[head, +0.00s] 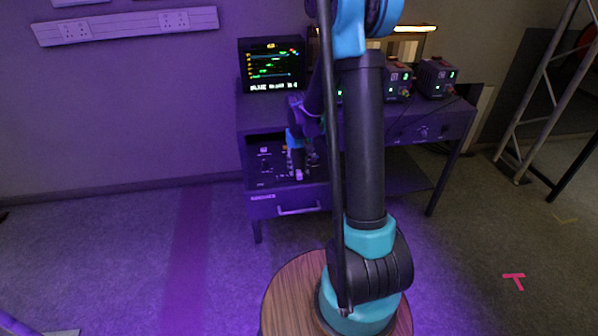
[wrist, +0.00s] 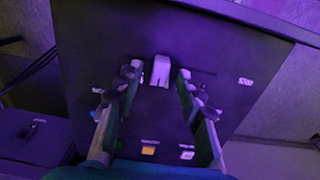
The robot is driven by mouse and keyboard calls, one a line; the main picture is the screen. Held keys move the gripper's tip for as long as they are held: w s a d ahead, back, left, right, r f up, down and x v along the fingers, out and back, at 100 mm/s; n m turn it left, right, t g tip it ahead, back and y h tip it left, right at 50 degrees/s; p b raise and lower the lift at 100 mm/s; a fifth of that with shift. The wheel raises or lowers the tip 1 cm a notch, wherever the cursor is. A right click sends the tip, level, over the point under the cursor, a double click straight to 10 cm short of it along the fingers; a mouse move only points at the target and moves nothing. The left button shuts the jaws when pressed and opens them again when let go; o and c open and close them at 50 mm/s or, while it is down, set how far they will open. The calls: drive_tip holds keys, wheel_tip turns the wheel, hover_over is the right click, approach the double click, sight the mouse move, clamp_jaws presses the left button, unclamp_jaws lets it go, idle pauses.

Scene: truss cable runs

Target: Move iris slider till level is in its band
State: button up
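A pale slider knob (wrist: 160,70) stands on the dark control panel (wrist: 215,105) in the wrist view, in line with a dark slot. I take it for the iris slider; its label is not readable. My gripper (wrist: 158,77) is open, with one finger on each side of the knob and a visible gap at both sides. In the head view my gripper (head: 297,168) is low over the pulled-out drawer panel (head: 262,182). The monitor (head: 272,66) shows several coloured level lines with markers and a text row. The level's place against its band is too small to read.
The drawer handle (head: 300,210) is at the front. Boxes with green displays (head: 436,78) stand on the desk at right. A truss (head: 545,90) stands far right.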

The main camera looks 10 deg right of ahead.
drive_tip(key=shift+f, duration=0.95)
clamp_jaws()
